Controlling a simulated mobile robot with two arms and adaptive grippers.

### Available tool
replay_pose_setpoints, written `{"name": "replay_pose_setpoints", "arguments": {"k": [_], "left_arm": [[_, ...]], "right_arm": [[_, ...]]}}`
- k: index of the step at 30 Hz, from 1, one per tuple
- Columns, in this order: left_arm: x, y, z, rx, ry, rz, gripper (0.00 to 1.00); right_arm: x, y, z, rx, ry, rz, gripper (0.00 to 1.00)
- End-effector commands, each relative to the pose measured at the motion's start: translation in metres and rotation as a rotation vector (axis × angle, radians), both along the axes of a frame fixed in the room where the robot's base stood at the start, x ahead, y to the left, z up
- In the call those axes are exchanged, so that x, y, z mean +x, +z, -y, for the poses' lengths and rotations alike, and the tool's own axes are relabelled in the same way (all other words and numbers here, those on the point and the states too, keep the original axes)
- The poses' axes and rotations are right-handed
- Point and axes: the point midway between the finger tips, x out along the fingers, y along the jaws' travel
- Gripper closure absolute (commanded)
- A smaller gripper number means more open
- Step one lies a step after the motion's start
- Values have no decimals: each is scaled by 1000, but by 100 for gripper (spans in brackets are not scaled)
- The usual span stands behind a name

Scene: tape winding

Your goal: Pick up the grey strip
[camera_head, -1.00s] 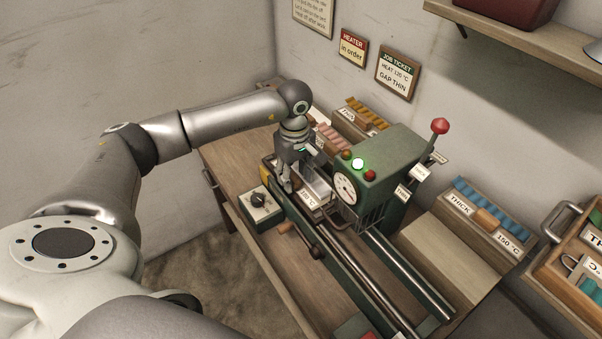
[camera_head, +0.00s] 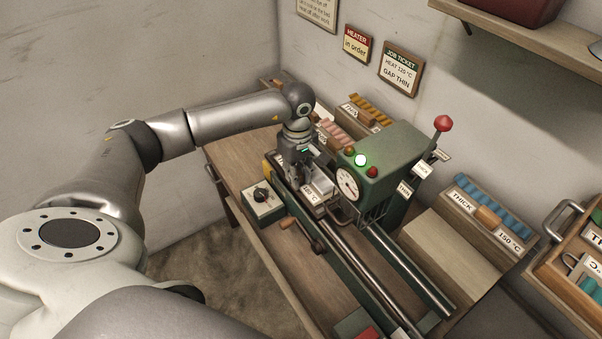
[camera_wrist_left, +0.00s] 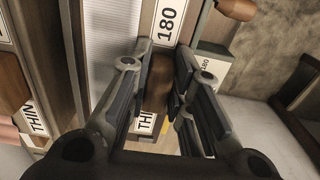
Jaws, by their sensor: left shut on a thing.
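My left gripper (camera_head: 296,187) points down at the left end of the green machine (camera_head: 385,165). In the left wrist view its fingers (camera_wrist_left: 158,95) are closed in on a brown wooden grip (camera_wrist_left: 157,84). A label reading 180 (camera_wrist_left: 167,22) lies just beyond the grip, and it also shows in the head view (camera_head: 308,197). A pale grey ribbed surface (camera_wrist_left: 108,40) runs beside the fingers. I cannot tell whether it is the grey strip. The part under the grip is mostly hidden by the fingers. My right gripper is not in view.
Racks of orange strips (camera_head: 371,107) and pink strips (camera_head: 334,131) stand behind the gripper. A teal rack (camera_head: 492,200) labelled THICK and 150 °C is at the right. A small control box (camera_head: 262,203) is at the left. Two rails (camera_head: 405,270) run towards the front.

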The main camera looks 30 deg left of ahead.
Motion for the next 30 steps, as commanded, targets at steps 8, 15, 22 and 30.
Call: {"name": "replay_pose_setpoints", "arguments": {"k": [8,15,22,30], "left_arm": [[-2,4,-7,0,1,1,100],[-1,43,-7,-2,0,7,100],[-7,66,-24,2,6,-1,100],[-29,64,-95,2,9,0,100]], "right_arm": [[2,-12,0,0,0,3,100],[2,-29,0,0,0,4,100],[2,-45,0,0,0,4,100],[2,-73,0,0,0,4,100]]}}
